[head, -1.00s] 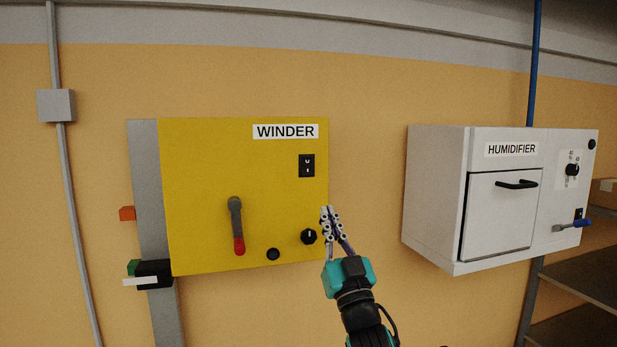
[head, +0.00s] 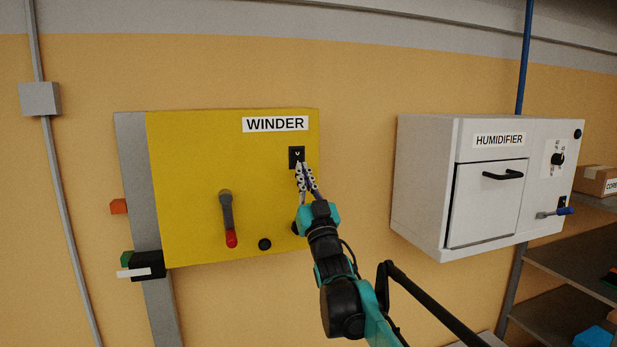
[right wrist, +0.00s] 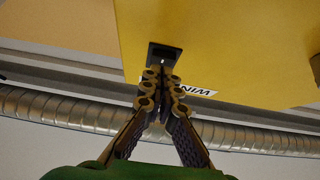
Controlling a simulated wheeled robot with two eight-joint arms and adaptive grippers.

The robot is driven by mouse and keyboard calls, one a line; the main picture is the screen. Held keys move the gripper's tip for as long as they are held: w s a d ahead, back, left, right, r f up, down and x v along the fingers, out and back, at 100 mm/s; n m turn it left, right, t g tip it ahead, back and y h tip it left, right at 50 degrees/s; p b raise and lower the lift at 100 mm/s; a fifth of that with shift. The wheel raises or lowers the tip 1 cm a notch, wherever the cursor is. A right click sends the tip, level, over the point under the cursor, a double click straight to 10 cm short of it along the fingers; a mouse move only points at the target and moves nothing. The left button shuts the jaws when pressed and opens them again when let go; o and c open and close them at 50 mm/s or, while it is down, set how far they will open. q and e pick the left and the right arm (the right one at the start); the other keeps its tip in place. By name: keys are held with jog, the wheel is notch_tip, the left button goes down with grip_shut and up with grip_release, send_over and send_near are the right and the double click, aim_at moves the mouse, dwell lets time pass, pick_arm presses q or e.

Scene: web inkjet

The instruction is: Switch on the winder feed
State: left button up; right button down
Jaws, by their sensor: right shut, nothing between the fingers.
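The yellow winder panel (head: 185,165) hangs on the wall with a WINDER label (head: 275,124) at its top right. A black rocker switch (head: 296,153) sits below the label; its lower part is hidden by my right gripper. A grey lever with a red grip (head: 229,220) points down. My right gripper (head: 299,166) is shut and empty, its fingertips at the switch's lower part. In the right wrist view, the fingertips (right wrist: 160,75) lie close to the black switch (right wrist: 164,55); I cannot tell whether they touch. My left gripper is not in view.
A black button (head: 264,244) sits low on the panel; the knob is mostly hidden by my gripper. A white humidifier box (head: 425,190) hangs to the right, with shelves (head: 570,262) beyond it. Bare wall lies between the panel and the humidifier.

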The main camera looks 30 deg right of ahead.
jog(key=shift+w+d+f, duration=0.1)
jog(key=shift+w+f, duration=0.05)
jog(key=shift+w, duration=0.3)
jog(key=shift+s, duration=0.1)
